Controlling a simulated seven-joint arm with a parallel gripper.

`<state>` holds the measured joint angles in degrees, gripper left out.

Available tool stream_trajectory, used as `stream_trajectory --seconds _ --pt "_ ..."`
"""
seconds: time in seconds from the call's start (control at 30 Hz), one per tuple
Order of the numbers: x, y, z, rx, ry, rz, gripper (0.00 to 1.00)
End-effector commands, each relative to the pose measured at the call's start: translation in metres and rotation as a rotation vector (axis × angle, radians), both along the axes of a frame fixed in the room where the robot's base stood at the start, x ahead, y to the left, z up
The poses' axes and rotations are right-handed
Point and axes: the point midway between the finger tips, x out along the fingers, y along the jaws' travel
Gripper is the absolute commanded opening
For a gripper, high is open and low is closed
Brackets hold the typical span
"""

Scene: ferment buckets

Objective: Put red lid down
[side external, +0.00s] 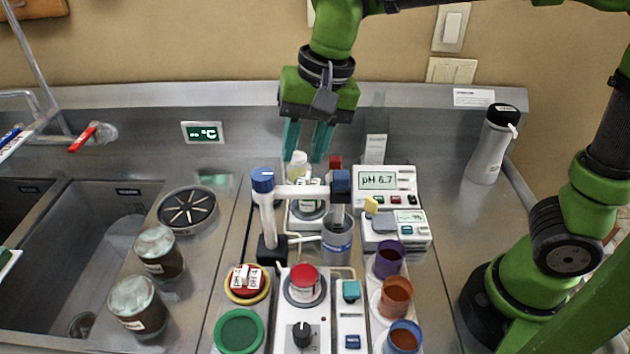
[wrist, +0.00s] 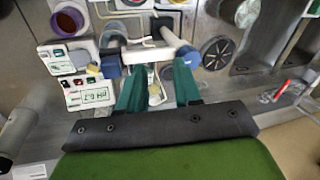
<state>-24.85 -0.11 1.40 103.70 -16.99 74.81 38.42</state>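A round red lid (side external: 243,292) with white tags on top lies in a yellow ring on the grey strip at the front left of the station. A second red round top (side external: 304,274) sits on a small jar on the white knobbed device; I cannot tell which of the two is the task's lid. My gripper (side external: 307,158) is above the back of the station, fingers pointing down and apart, with nothing visibly held. A small bottle with a pale yellow top (side external: 298,161) appears below or behind the fingers. The wrist view also shows my gripper (wrist: 158,88) with its fingers apart.
A blue-capped stand (side external: 263,180) with a white crossbar rises near my gripper. A clear beaker (side external: 337,242), a pH meter (side external: 383,181) and several coloured cups (side external: 396,297) crowd the station. A green lid (side external: 238,332) lies at front. The counter at right is mostly clear.

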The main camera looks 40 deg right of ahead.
Motion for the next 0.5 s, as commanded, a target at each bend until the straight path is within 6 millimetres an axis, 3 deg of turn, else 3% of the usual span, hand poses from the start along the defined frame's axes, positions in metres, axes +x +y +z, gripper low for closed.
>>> stream_trajectory --seconds 0.03,0.2,0.33,0.5 --pt "-0.010 -0.027 0.008 0.017 -0.056 0.016 0.33" --pt "-0.049 -0.092 0.012 0.022 -0.246 0.103 0.33" --pt "-0.076 -0.124 0.004 -0.011 -0.373 0.148 0.33" --pt "-0.096 -0.143 -0.008 -0.058 -0.469 0.181 0.33"
